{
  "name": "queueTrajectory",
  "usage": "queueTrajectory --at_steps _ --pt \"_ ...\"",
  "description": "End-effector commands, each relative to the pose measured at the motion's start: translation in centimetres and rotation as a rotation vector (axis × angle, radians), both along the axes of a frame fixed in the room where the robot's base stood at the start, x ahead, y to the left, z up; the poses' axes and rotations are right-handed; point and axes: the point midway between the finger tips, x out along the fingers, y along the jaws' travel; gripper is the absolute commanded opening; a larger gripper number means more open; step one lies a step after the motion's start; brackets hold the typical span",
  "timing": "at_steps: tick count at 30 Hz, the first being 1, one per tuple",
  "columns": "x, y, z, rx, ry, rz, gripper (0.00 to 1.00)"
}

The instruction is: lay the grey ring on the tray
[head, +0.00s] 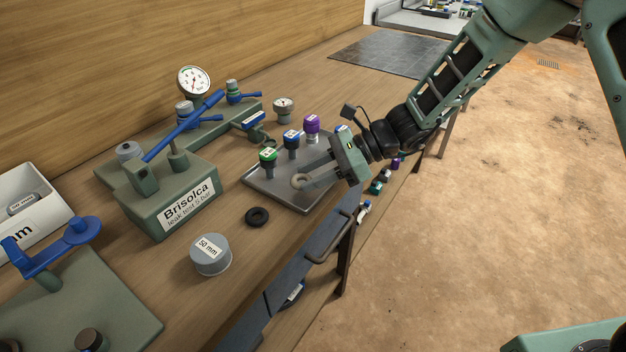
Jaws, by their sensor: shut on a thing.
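The grey ring (298,182), pale and slightly beige, is between the fingertips of my gripper (301,179). My gripper is shut on it, and its fingers reach in from the right over the tray. The tray (279,201) is a flat grey metal tray with a low rim, on the wooden bench near its front edge. The ring shows over the tray's front middle; whether it touches the tray cannot be told from this view. My gripper body hides the tray's right part.
Green (268,162), dark blue-topped (291,144) and purple (311,127) fittings stand along the tray's back. A black ring (257,216) and a grey 50 mm cap (211,255) lie left on the bench. A green test rig (174,196) with a gauge (194,82) stands behind.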

Motion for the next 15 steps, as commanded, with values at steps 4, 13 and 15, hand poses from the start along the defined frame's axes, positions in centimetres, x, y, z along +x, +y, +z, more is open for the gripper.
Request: queueTrajectory --at_steps 4,13,15 --pt "0.0 0.0 -1.8 0.001 0.001 0.000 0.17" --pt "0.0 0.0 -2.0 0.001 0.000 0.000 0.17" --pt "0.0 0.0 -2.2 0.001 0.000 0.000 0.40"
